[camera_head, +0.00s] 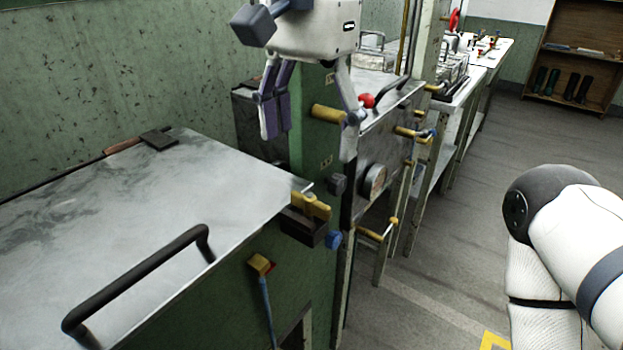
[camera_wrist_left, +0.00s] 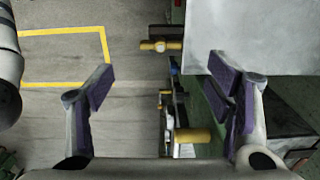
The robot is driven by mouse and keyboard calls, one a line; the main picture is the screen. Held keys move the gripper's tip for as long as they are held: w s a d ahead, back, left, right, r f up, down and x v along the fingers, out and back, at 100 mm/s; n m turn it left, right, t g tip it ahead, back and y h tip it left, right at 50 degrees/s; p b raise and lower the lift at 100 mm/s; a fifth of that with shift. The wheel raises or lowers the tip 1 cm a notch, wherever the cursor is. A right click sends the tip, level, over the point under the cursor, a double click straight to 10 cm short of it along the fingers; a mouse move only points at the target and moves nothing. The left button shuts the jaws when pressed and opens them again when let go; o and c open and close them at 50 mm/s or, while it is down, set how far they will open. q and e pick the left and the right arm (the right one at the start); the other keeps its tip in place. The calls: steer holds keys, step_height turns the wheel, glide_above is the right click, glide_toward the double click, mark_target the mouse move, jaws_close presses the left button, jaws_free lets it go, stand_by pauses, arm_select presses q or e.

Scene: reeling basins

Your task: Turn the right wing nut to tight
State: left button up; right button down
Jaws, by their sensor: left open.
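My left gripper (camera_head: 310,146) is open and empty, its two purple-padded fingers spread wide above the green post between the benches. It also shows open in the left wrist view (camera_wrist_left: 163,88). A brass, wing-shaped piece (camera_head: 316,206) sits on a dark bracket (camera_head: 302,226) at the near bench's corner, below the gripper and apart from it. I cannot tell for sure whether it is the right wing nut. A brass cylinder (camera_head: 328,113) sticks out of the green post between the fingers; a brass cylinder also shows in the left wrist view (camera_wrist_left: 192,135). My right gripper is out of view.
A metal-topped bench (camera_head: 140,205) with a black bar handle (camera_head: 140,275) fills the near left. A yellow-topped blue lever (camera_head: 262,266) hangs on its green side. A red knob (camera_head: 367,100) and a round dial (camera_head: 374,181) are on the bench behind. The floor (camera_head: 455,200) at right is open.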

mark_target(310, 197)
arm_select(q)
step_height(310, 197, down, 9)
steer(key=shift+w+f, duration=0.1)
steer(key=c, duration=1.2)
